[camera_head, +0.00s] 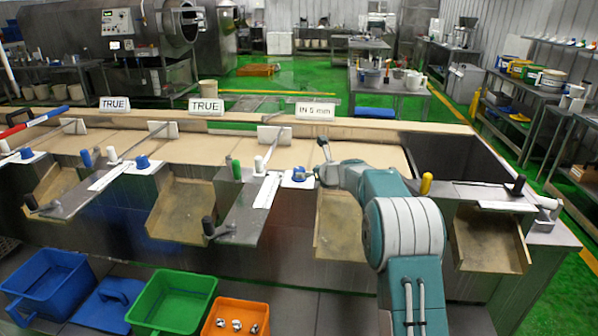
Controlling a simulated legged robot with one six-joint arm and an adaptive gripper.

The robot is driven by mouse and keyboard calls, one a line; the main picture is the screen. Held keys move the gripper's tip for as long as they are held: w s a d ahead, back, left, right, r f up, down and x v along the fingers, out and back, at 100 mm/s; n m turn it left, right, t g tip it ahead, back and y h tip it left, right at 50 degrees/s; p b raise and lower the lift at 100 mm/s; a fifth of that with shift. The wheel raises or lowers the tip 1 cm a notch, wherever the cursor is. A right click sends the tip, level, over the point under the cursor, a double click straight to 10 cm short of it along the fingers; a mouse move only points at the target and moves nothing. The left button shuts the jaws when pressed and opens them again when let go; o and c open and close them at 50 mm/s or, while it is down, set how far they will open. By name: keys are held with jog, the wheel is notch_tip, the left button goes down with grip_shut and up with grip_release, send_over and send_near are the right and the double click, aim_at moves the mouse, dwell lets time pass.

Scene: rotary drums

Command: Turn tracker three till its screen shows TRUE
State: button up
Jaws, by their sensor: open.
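Three white screens stand along the back ledge. The left screen (115,103) and the middle screen (206,106) read TRUE. The third screen (315,110) reads what looks like "IN 5 min". A blue knob on a white base (299,176), below the third screen, sits on the bench front edge. My gripper (320,160) is open just right of this knob, close to it. I cannot tell whether it touches it. Similar blue knobs sit below the middle screen (142,162) and the left screen (26,154).
A yellow post (426,183) is to the right. Metal chutes (183,210) line the front. Blue, green (170,303) and orange bins stand on the floor.

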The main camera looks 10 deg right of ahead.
aim_at(302, 171)
jog(key=x, duration=0.5)
jog(key=shift+w+a+f, duration=0.1)
jog(key=shift+w+a, duration=0.1)
jog(key=shift+w, duration=0.05)
jog(key=c, duration=1.2)
